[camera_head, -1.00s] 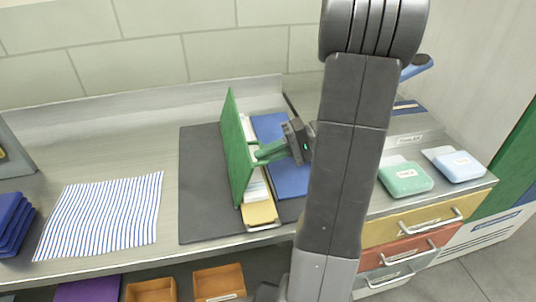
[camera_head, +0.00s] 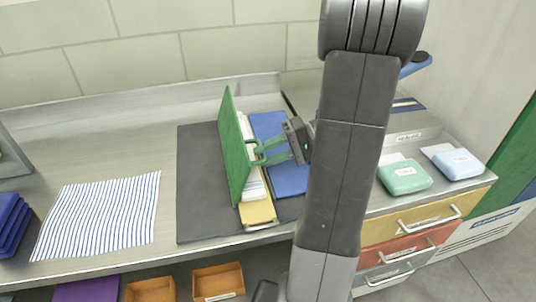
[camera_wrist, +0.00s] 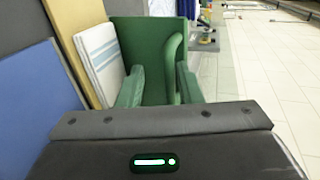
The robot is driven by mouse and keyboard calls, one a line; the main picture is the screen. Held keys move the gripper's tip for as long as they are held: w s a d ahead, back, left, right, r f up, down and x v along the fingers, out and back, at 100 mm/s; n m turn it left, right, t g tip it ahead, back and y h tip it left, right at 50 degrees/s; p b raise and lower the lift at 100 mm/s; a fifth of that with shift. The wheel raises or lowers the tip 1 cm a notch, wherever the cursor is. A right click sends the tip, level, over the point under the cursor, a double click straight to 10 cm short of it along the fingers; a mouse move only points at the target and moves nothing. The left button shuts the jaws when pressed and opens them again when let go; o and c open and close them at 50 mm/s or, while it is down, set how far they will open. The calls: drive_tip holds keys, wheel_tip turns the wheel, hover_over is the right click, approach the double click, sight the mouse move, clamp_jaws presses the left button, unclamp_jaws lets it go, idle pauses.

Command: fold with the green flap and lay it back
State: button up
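The blue part (camera_head: 290,178) lies flat to the right, partly hidden by my arm.
A dark mat (camera_head: 200,215) lies under the bag. A striped cloth (camera_head: 100,215) lies to the left, beside blue folded items (camera_head: 12,225). The counter behind the striped cloth is clear.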

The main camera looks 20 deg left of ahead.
drive_tip(key=v, duration=1.3)
drive_tip(key=shift+w+d+p, duration=0.2)
drive_tip(key=shift+d+p, duration=0.15)
drive_tip(key=shift+p, duration=0.05)
drive_tip(key=shift+c, duration=0.2)
